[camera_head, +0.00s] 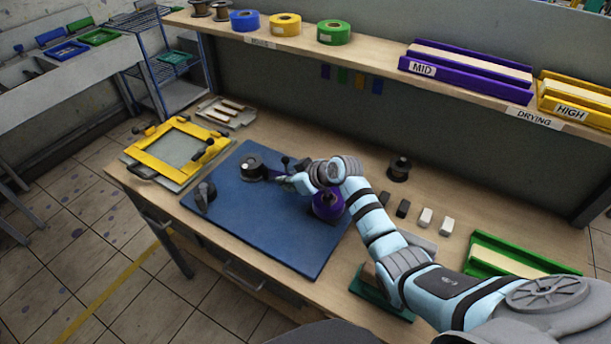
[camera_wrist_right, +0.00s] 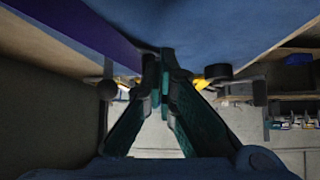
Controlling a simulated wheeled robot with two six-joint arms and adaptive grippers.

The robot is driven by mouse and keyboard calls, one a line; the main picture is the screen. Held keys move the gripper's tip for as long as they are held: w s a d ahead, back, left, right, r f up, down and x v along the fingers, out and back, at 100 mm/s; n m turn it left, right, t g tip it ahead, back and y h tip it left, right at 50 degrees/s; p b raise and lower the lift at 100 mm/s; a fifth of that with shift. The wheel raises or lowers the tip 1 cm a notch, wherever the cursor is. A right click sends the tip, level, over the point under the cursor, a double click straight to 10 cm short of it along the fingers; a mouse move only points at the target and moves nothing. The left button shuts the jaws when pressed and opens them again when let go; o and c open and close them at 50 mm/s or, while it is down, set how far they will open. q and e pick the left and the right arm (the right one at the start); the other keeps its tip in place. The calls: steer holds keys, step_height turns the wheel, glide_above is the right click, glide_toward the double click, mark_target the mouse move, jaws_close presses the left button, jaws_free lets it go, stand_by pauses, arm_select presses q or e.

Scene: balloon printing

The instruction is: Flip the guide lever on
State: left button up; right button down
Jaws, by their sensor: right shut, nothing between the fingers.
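The blue board (camera_head: 262,222) lies on the wooden bench. On it are a dark round spool-like part (camera_head: 251,167), a dark upright part (camera_head: 205,196) near the left edge and a purple part (camera_head: 328,206). I cannot tell which of these carries the guide lever. A small black knob (camera_head: 285,160) shows just beyond my right gripper (camera_head: 287,181), which is over the board beside the round part. In the right wrist view my right gripper (camera_wrist_right: 163,58) is shut, with its fingertips together and nothing between them. My arm partly hides the purple part. My left gripper is not in view.
A yellow frame (camera_head: 158,148) lies at the bench's left end. Several small black and white blocks and a green tray (camera_head: 515,258) lie at the right. A dark spool (camera_head: 399,168) stands behind my right arm. The shelf above holds tape rolls and drying trays.

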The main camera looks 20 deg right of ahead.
steer(key=v, duration=0.7)
steer(key=shift+s, duration=0.45)
steer(key=shift+f, duration=0.1)
